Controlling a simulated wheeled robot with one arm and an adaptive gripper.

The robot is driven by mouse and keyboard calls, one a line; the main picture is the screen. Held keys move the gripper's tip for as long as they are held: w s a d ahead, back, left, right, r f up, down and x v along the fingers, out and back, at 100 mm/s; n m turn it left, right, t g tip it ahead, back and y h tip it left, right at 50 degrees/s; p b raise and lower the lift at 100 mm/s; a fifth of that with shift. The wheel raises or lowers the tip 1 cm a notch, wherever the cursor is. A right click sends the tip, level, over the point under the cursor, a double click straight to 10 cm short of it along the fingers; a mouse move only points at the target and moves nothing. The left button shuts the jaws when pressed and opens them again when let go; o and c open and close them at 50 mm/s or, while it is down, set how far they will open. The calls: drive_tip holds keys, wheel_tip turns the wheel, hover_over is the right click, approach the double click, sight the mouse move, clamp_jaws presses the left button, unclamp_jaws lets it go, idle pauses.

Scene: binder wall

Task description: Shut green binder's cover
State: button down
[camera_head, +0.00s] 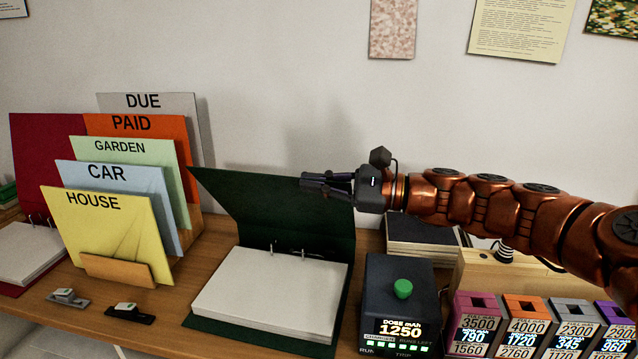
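The green binder (278,212) lies on the desk with its dark green cover raised and leaning back toward the wall. Its rings and a stack of white paper (270,288) show in the open lower half. My gripper (303,184) is at the upper right edge of the raised cover, its fingers pointing left. The fingers look close together, but I cannot tell whether they are shut or whether they touch the cover.
A file holder with labelled folders (100,225) stands left of the binder. A dark box with a green knob (402,289) stands close on the right. Several labelled blocks (525,308) and dark books (418,229) are further right. A red binder (45,160) stands open at far left.

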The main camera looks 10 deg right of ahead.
drive_tip(key=c, duration=1.4)
unclamp_jaws()
drive_tip(key=shift+d, duration=0.1)
drive_tip(key=shift+v, duration=6)
drive_tip(key=shift+c, duration=0.2)
